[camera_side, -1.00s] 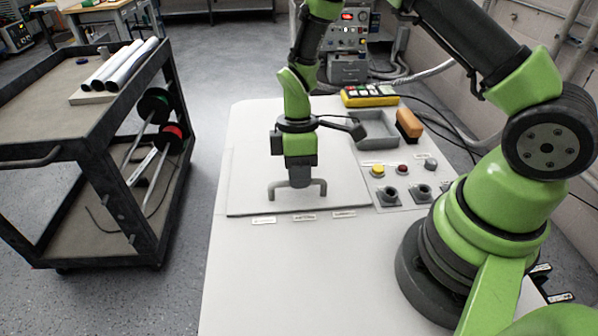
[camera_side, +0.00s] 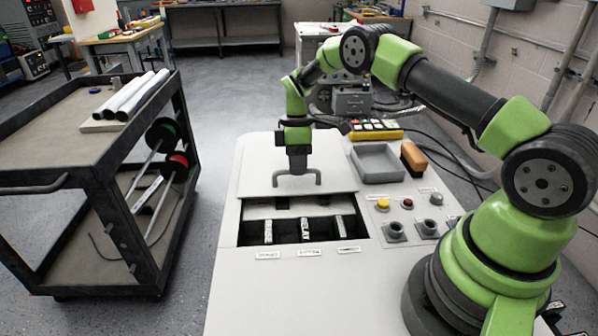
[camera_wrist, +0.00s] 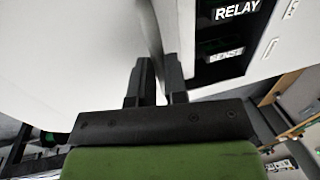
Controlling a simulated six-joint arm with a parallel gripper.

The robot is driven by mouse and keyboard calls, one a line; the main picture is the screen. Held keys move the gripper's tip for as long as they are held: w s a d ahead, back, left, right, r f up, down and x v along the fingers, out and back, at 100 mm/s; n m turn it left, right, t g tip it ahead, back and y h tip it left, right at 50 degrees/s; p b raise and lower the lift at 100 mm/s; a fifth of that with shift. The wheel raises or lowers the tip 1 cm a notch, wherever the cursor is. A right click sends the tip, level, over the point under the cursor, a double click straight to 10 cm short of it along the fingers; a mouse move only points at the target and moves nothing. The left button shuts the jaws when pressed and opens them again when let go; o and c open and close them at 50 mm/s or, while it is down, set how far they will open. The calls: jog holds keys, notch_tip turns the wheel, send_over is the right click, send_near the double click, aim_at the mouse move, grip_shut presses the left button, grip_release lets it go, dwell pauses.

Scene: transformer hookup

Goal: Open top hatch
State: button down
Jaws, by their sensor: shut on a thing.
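The top hatch (camera_side: 330,181) is a pale flat panel with a grey bar handle (camera_side: 296,180) near its front edge. It sits slid toward the back, leaving the front part of the opening (camera_side: 283,230) uncovered. Inside the dark opening, several black modules show, one marked RELAY (camera_side: 305,229); the RELAY label also shows in the wrist view (camera_wrist: 238,10). My gripper (camera_side: 297,168) is above the hatch, shut on the handle. In the wrist view, my fingers (camera_wrist: 158,75) close around the thin bar, which is blurred.
A grey tray (camera_side: 377,162), a brown-topped brush-like block (camera_side: 413,157) and a yellow button box (camera_side: 375,131) lie right of the hatch. Buttons (camera_side: 383,205) and round sockets (camera_side: 395,232) are nearer the front. A black cart (camera_side: 95,165) stands left, across a floor gap.

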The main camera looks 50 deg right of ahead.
jog(key=shift+w, duration=0.2)
jog(key=c, duration=1.1)
grip_release()
jog(key=shift+d, duration=0.1)
jog(key=shift+c, duration=0.2)
jog(key=shift+r, duration=0.1)
notch_tip(320, 180, up, 10)
jog(key=w+d, duration=0.1)
jog(key=shift+w+d+f, duration=0.15)
jog(key=shift+d+f, duration=0.05)
